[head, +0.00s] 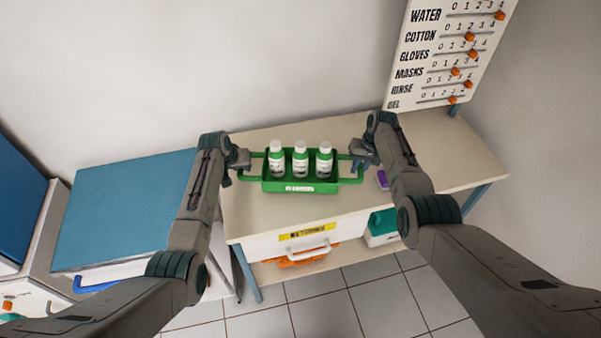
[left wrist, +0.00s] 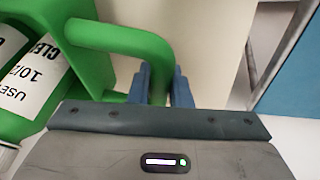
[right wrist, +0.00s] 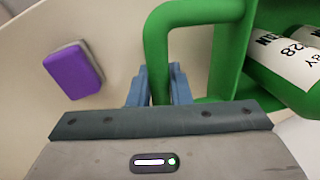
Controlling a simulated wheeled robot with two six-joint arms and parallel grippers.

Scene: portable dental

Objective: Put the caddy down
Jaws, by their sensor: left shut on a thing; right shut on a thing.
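The green caddy (head: 301,186) holds three white-capped bottles (head: 300,160) with green bodies and white labels. It is over the beige table top in the head view and looks level; I cannot tell whether its base touches the table. My left gripper (head: 245,163) is shut on the caddy's left handle, and the handle shows between its blue fingers in the left wrist view (left wrist: 158,85). My right gripper (head: 359,163) is shut on the right handle, which also shows in the right wrist view (right wrist: 158,50). The caddy's underside is hidden.
The table (head: 258,218) is mostly clear around the caddy. A purple block (head: 382,180) lies right of it, near my right gripper. A drawer (head: 308,240) with a yellow label is below. A blue-topped surface (head: 125,210) stands left. A supply board (head: 435,50) stands at the back right.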

